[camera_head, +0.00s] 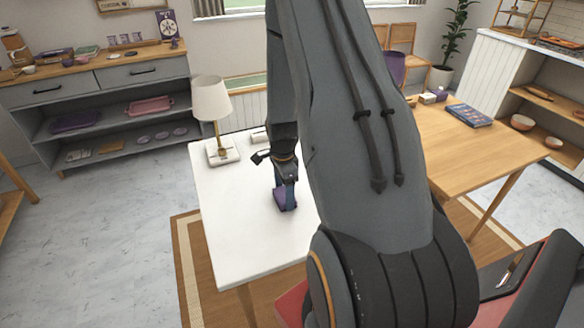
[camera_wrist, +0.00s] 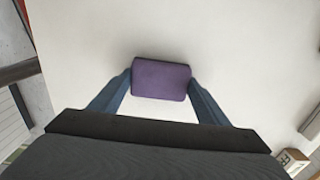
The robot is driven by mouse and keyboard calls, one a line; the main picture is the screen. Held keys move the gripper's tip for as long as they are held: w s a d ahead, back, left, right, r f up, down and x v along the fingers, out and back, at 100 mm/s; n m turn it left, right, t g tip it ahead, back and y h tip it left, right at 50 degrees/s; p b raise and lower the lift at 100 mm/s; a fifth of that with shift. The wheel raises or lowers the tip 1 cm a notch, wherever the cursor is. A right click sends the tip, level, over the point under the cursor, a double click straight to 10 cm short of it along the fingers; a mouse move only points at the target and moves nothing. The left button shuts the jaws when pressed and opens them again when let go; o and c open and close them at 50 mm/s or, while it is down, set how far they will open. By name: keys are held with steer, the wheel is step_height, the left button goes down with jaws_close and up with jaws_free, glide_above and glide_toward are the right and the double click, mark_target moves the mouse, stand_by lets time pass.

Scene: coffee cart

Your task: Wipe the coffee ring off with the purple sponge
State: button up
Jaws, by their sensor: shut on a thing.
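The purple sponge (camera_head: 284,199) is a small soft block at the white table's surface, below my gripper (camera_head: 287,185). The sponge (camera_wrist: 161,79) also shows in the wrist view, between the two blue fingers of my gripper (camera_wrist: 161,88). The fingers are shut on its left and right sides. I cannot tell for sure if the sponge touches the table top. No coffee ring shows on the bare parts of the white table (camera_head: 240,225); my arm hides the table's right part in the head view.
A lamp (camera_head: 211,105) with a white shade stands at the table's back left on a pale base. A small pale item (camera_head: 259,136) lies behind my gripper. A wooden table (camera_head: 440,140) with a dark book (camera_head: 461,115) adjoins at right. The table's front left is clear.

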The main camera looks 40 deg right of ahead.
steer(key=shift+d+f, duration=0.1)
steer(key=shift+d, duration=0.35)
steer(key=shift+s+d+r, duration=0.15)
steer(key=shift+s+d, duration=0.05)
steer(key=shift+d, duration=0.3)
steer(key=shift+s+d+r, duration=0.1)
steer(key=shift+s+d, duration=0.05)
steer(key=shift+d, duration=0.3)
steer(key=shift+r+p, duration=2.25)
steer(key=shift+r, duration=1.7)
steer(key=shift+a+f, duration=0.1)
steer(key=shift+a, duration=0.05)
